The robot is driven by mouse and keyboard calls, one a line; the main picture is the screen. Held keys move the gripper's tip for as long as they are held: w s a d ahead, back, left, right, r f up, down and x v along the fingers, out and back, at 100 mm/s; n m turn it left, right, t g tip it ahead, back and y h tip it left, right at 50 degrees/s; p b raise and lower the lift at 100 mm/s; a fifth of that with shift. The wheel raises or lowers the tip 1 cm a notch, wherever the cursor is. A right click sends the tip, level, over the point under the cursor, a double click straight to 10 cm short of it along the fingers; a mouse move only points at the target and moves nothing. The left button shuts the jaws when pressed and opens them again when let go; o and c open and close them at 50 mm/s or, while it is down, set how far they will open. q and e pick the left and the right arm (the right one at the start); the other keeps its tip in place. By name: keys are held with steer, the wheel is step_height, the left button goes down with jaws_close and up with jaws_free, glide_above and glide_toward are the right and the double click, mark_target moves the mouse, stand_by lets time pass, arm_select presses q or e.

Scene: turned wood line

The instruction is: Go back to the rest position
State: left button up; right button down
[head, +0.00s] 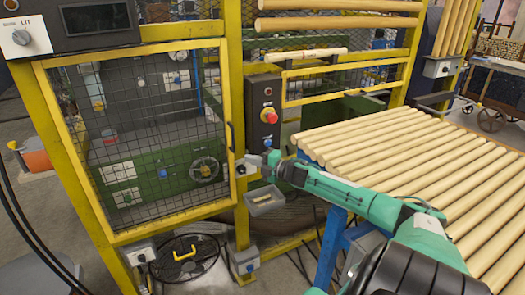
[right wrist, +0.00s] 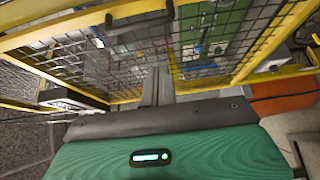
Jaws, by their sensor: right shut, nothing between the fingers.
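My right arm reaches in from the lower right in the head view. Its gripper (head: 243,168) is shut and empty, near the right edge of the yellow-framed mesh door (head: 133,233), just below the door's dark handle (head: 230,136). In the right wrist view the gripper (right wrist: 158,75) points at the mesh, and the dark handle (right wrist: 139,22) shows above it. I cannot tell whether the fingertips touch the door frame. The door looks closed in the head view. My left gripper is not in view.
A roller table of pale wooden rods (head: 420,150) lies under and beside my right arm. A control box with a red button (head: 268,115) stands behind the gripper. A small grey tray (head: 265,200) sits just below it. Yellow posts (head: 233,60) stand close by.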

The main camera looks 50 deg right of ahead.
steer(key=s, duration=0.1)
steer(key=s+d+p, duration=0.1)
steer(key=s, duration=0.1)
steer(key=shift+s+d+f+p, duration=0.1)
steer(key=shift+s+d+p, duration=0.15)
steer(key=shift+p, duration=0.15)
